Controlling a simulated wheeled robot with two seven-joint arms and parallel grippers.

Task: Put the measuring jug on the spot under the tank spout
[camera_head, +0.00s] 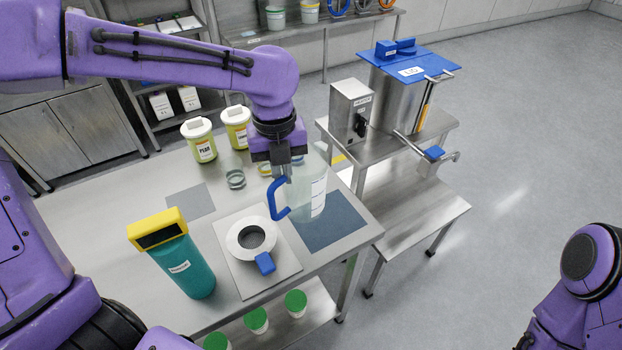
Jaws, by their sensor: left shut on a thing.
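The measuring jug (312,192) is clear, with a blue handle (277,200). My left gripper (283,170) points down and is shut on the jug near the top of its handle. The jug is upright over the dark blue-grey mat (335,232); I cannot tell whether its base touches the mat. The steel tank (398,100) with a blue lid stands on the steel stand at the right. Its spout (432,155), with a blue valve part, projects above the stand's lower shelf (440,208). No marked spot shows clearly under it. My right gripper is out of view.
On the table (125,210) are a teal device with a yellow top (180,260), a white ring-shaped item on a plate (251,238), and lidded tubs (198,140) with glass jars. A control box (350,112) stands beside the tank. The stand's lower shelf is clear.

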